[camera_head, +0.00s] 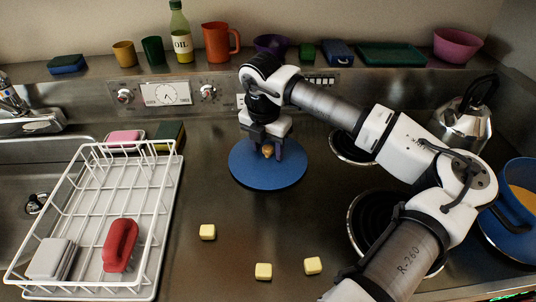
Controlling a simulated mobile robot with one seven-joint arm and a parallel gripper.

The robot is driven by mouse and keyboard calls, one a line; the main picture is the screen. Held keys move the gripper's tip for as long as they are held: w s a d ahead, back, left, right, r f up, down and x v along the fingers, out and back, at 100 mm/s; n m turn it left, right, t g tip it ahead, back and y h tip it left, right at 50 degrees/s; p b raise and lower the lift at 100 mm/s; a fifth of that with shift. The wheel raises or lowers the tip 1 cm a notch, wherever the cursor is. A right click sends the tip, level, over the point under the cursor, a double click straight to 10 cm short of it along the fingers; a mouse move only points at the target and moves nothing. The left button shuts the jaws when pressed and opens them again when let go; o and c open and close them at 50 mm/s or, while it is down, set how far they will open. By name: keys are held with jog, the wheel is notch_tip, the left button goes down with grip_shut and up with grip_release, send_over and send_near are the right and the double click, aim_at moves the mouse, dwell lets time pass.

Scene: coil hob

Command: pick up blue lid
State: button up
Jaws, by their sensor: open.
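The blue lid (262,176) is a flat round disc lying on the steel worktop, left of the coil burners. A small tan knob (267,151) stands near its middle. My gripper (266,153) points down over the lid, with its two dark fingers apart on either side of the knob. Whether the fingers touch the knob cannot be told from this view. The far part of the lid is partly hidden by my gripper.
A white dish rack (158,215) with a red item stands at left. Several yellow cubes (207,232) lie in front of the lid. A kettle (467,122) and a blue pot (511,235) stand at right. A shelf behind holds cups and a bottle (180,35).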

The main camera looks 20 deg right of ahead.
grip_shut()
dwell(0.3)
